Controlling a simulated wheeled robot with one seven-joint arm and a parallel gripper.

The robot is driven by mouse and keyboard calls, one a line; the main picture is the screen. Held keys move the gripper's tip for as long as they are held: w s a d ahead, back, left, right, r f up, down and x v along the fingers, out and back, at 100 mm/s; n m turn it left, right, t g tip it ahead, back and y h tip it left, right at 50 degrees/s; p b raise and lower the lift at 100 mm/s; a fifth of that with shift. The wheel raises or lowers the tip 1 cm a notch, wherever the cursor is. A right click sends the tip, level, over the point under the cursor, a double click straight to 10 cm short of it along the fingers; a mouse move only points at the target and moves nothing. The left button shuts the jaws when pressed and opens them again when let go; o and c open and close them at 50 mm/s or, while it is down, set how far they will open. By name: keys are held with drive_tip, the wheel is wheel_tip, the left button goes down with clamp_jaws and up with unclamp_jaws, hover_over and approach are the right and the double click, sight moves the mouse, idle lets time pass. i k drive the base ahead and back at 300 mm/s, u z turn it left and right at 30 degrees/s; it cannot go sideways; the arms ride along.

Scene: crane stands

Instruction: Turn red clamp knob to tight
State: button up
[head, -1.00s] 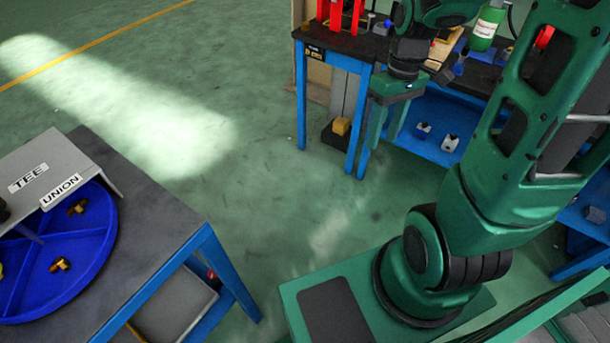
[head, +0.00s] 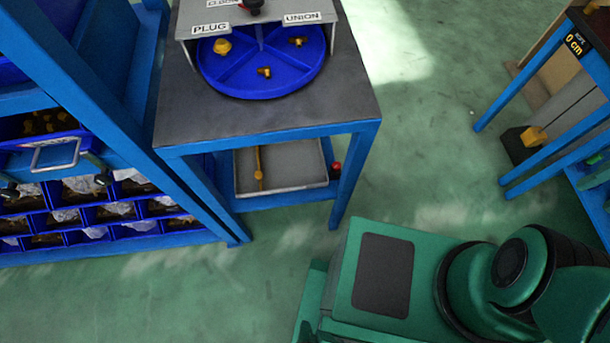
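I cannot tell a red clamp knob for certain in the head view. A small red ball-like knob (head: 336,167) shows beside the right end of the lower shelf of the blue-legged table. A bit of red also shows by a black knob (head: 254,7) at the top edge, on the grey cover (head: 203,46). My gripper is out of view; only the lower part of my green arm shows at the lower right.
A blue divided turntable (head: 250,91) with brass fittings sits under the cover, which has PLUG and UNION labels. A grey tray (head: 243,182) lies on the shelf below. A blue bin rack (head: 110,215) stands left. Another bench (head: 520,85) is cut off right. Green floor lies between.

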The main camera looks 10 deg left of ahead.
sight(337, 165)
drive_tip(key=u, duration=1.7)
drive_tip(key=k, duration=0.7)
drive_tip(key=z, duration=1.4)
drive_tip(key=i, duration=1)
